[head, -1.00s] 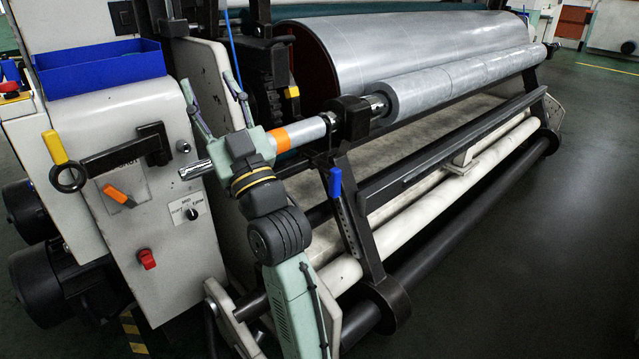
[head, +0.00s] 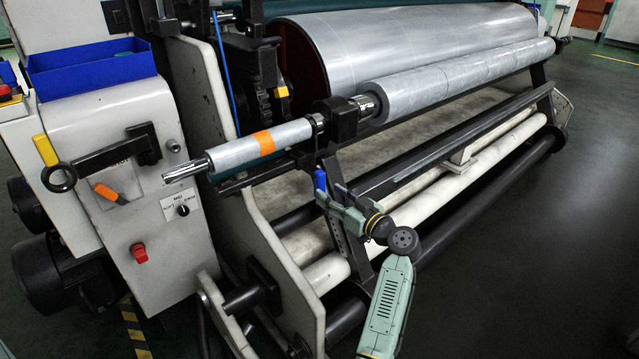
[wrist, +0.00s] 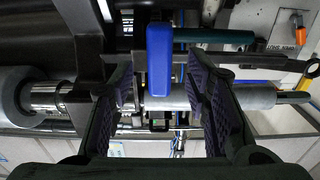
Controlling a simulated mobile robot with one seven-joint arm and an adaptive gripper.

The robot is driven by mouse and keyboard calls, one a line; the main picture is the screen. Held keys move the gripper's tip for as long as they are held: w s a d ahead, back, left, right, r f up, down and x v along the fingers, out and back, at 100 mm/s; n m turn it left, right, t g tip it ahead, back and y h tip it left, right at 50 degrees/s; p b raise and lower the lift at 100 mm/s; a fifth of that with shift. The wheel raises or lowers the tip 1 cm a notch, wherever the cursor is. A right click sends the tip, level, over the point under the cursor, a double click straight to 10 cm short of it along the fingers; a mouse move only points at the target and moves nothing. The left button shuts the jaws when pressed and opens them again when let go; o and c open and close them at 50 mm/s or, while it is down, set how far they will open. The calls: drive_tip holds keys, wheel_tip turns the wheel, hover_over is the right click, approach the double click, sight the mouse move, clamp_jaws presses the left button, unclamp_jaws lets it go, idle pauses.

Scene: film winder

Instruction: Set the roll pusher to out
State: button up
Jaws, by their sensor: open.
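A blue handle (head: 320,180) stands upright on the dark bracket below the roll shaft; I take it as the roll pusher's lever, though no label on it is readable. In the wrist view the blue handle (wrist: 159,60) lies between my open fingers, with gaps on both sides. My gripper (head: 328,194) is at the handle, coming from the lower right. In the wrist view my gripper (wrist: 160,88) is open and holds nothing. The handle's lower part is partly hidden by my gripper in the head view.
The film roll (head: 450,80) and its shaft with an orange band (head: 264,142) lie above and behind. The side frame (head: 280,270) and white lower rail (head: 415,220) are close below. The control panel (head: 140,190) is at left. Open floor (head: 560,270) is at right.

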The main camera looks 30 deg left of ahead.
sight(323, 189)
drive_tip(key=p+x, duration=0.1)
drive_tip(key=x, duration=0.4)
drive_tip(key=shift+w+a, duration=0.15)
drive_tip(key=shift+a, duration=0.15)
drive_tip(key=shift+c, duration=0.4)
clamp_jaws()
